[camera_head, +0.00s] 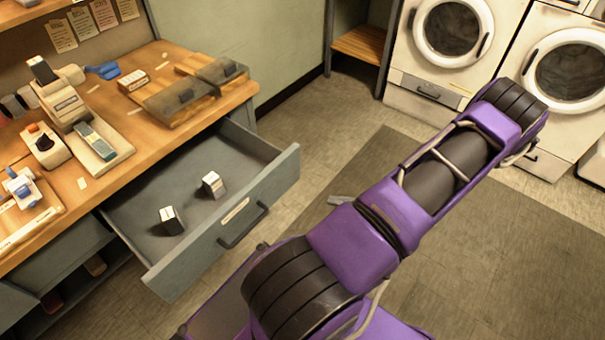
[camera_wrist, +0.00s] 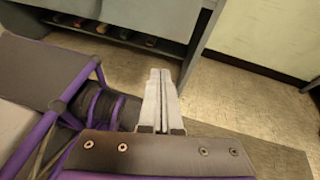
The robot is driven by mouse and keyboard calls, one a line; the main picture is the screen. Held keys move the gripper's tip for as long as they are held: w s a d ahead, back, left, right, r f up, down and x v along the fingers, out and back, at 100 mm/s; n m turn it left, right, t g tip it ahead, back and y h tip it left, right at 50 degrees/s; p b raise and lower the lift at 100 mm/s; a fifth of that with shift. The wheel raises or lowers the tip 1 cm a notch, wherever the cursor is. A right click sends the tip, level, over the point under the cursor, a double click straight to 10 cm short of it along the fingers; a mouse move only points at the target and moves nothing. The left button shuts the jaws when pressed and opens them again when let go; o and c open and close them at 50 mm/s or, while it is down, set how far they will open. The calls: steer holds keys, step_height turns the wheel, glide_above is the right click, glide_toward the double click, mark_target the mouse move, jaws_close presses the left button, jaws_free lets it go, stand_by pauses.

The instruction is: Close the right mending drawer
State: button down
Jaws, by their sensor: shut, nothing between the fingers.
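The right mending drawer (camera_head: 225,232) is a grey drawer under the wooden bench, pulled well out in the head view. Its front has a dark bar handle (camera_head: 244,226) and a pale label. Two small dark boxes with white tops, one nearer (camera_head: 171,219) and one farther (camera_head: 213,184), stand inside it. My gripper (camera_wrist: 160,75) shows in the wrist view with its two pale fingers together and empty. Grey furniture lies beyond the fingertips there; I cannot tell whether the drawer is part of it. In the head view my purple arm passes right of the drawer and mostly hides the gripper.
The wooden bench (camera_head: 125,105) carries devices and small boxes at the left. An open lower shelf (camera_head: 85,285) sits under it. Washing machines (camera_head: 450,40) stand along the back right. A dark mat (camera_head: 480,220) covers the floor to the right.

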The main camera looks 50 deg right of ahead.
step_height(320, 180, up, 4)
steer(key=s+a+f+m+t+h, duration=0.1)
steer(key=s+m+t+h, duration=0.1)
steer(key=m+t, duration=0.15)
steer(key=t+b, duration=0.1)
glide_toward(292, 168)
steer(key=shift+n+h, duration=0.25)
steer(key=shift+h, duration=0.05)
steer(key=w, duration=0.6)
steer(key=shift+w+a, duration=0.1)
steer(key=shift+w, duration=0.3)
steer(key=shift+w, duration=0.1)
